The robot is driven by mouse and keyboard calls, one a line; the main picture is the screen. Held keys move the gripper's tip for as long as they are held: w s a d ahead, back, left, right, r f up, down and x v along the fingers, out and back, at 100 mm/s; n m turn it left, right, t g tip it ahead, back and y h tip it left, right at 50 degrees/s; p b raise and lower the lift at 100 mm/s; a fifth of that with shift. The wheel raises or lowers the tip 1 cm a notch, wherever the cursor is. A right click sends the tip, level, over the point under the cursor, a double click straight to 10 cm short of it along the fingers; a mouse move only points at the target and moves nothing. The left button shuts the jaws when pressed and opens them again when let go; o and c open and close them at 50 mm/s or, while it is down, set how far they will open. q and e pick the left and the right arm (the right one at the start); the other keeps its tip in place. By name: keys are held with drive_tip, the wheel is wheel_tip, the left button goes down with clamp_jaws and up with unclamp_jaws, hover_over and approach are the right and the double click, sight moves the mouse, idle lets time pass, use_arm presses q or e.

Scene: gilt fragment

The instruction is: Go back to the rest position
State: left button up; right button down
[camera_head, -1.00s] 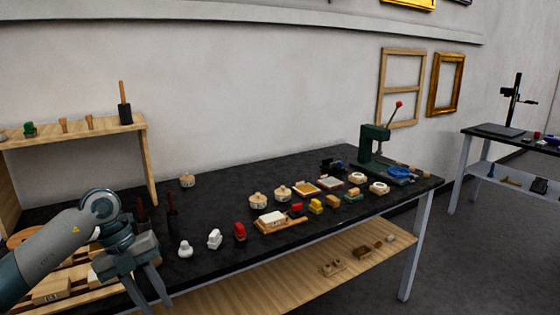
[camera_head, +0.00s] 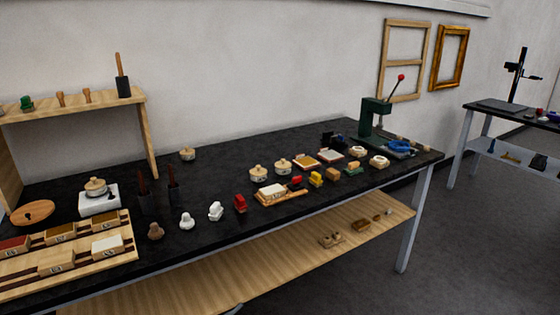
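Neither of my grippers shows in the head view. A small grey sliver at the bottom edge may be part of my arm, but too little shows to tell. A wooden tray (camera_head: 122,259) with several small numbered blocks lies at the bench's left front.
A green press (camera_head: 372,122) with a red-knobbed lever stands at the bench's far right. A wooden shelf (camera_head: 150,135) rises at the left. White, red and brown small pieces line the front edge. A second table (camera_head: 480,120) is at the right.

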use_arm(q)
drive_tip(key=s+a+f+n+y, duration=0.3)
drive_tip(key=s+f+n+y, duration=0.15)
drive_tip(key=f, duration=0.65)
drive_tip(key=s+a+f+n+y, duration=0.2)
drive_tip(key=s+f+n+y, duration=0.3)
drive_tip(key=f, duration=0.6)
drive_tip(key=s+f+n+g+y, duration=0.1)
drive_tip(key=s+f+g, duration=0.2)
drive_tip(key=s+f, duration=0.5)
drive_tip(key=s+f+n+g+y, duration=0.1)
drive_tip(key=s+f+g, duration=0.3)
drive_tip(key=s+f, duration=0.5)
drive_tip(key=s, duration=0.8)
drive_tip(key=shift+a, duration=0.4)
